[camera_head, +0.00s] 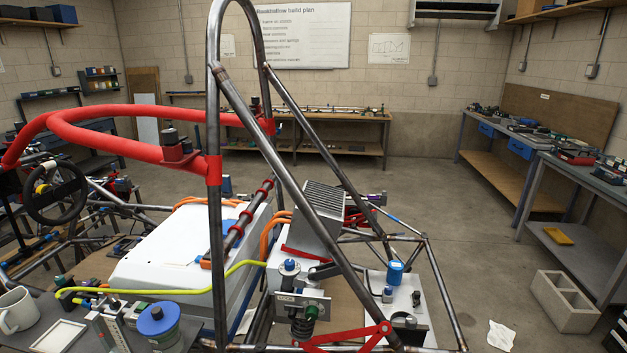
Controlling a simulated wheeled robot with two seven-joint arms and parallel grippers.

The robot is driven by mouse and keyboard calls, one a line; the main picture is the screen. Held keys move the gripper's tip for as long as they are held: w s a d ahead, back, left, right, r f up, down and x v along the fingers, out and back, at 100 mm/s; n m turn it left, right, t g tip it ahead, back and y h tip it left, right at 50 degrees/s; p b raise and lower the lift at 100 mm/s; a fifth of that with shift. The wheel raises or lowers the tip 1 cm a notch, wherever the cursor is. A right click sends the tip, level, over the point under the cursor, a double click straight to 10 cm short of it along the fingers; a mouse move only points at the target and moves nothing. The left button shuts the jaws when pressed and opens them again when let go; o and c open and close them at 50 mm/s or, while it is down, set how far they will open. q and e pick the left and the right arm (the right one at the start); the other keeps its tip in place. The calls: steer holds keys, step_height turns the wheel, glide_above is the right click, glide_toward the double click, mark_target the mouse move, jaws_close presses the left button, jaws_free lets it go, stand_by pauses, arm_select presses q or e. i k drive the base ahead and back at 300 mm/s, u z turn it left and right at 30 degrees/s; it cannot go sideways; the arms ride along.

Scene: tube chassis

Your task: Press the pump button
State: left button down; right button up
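I cannot make out for sure which part is the pump button. A small metal bracket plate (287,300) with unreadable lettering stands in the lower middle of the chassis. It carries a green knob (311,312), and a blue-topped round part (289,266) stands just behind it. A blue cylinder (395,272) stands on a light plate (376,283) to the right, with small dark fittings near it. Neither of my grippers shows in the head view.
The steel tube frame (215,230) and its diagonal tubes cross the middle. A red hoop (110,112) spans the upper left. A white box (165,270), a mug (17,310) and a blue-topped spool (158,321) are lower left. The floor at right is mostly open, with a concrete block (565,300).

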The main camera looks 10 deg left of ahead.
mark_target(142, 307)
steer(key=z, duration=1.55)
steer(key=k, duration=1.5)
steer(key=u, duration=0.95)
